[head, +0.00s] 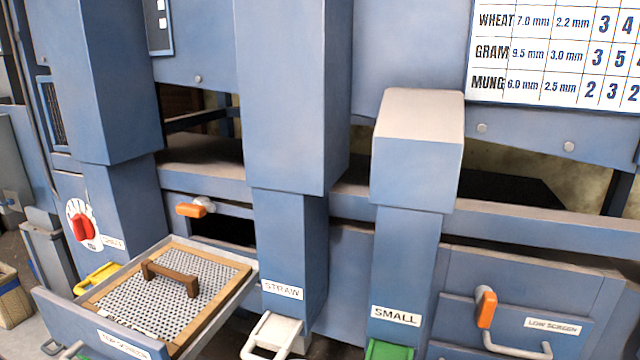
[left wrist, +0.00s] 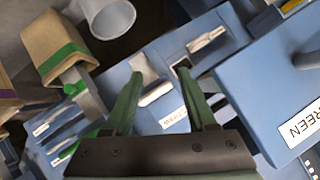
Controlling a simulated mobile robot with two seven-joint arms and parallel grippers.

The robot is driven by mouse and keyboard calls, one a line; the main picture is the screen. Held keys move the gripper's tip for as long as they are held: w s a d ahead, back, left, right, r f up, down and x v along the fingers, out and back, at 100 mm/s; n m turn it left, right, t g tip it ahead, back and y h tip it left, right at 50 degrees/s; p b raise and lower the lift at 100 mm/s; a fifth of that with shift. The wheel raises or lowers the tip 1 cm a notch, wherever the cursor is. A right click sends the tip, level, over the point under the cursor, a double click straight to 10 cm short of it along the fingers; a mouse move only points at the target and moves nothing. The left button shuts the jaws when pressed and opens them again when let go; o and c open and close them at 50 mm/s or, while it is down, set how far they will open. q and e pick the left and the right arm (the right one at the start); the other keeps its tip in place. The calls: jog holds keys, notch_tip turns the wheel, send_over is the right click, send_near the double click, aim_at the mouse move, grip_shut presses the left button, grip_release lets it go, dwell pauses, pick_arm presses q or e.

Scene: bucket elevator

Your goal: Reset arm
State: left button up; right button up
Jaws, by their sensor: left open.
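My left gripper (left wrist: 160,82) shows in the left wrist view. Its two green fingers are spread apart with nothing held between them. Blue machine panels with white labels lie beyond the fingertips; whether they touch anything I cannot tell. A blue panel with a label ending in "REEN" (left wrist: 306,130) is close on the right of that view. Neither of my grippers shows in the head view, and the right one is in no frame.
In the head view, the upper screen drawer (head: 140,349) is pulled out, holding a wood-framed screen (head: 202,281) with a brown handle. The low screen drawer (head: 575,346) looks shut. Straw (head: 290,240) and small (head: 405,260) spouts stand between. A pale bucket (left wrist: 108,17) shows in the wrist view.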

pick_arm(q)
jog(key=s+a+f+n+g, duration=0.25)
jog(key=s+f+g, duration=0.2)
jog(key=s, duration=0.55)
jog(key=s+a+f+n+g, duration=0.1)
jog(key=s+f+n+g, duration=0.25)
jog(key=s+f, duration=0.4)
jog(key=d+f+t+p, duration=0.1)
jog(key=p, duration=0.1)
jog(key=w+d+f+t+h+p, duration=0.1)
jog(key=t+p, duration=0.1)
jog(key=w+d+f+t+h+p, duration=0.1)
jog(key=d+t+p, duration=0.1)
jog(key=shift+w+d+f+m, duration=0.1)
jog(key=shift+w+f+m, duration=0.1)
jog(key=shift+m, duration=0.2)
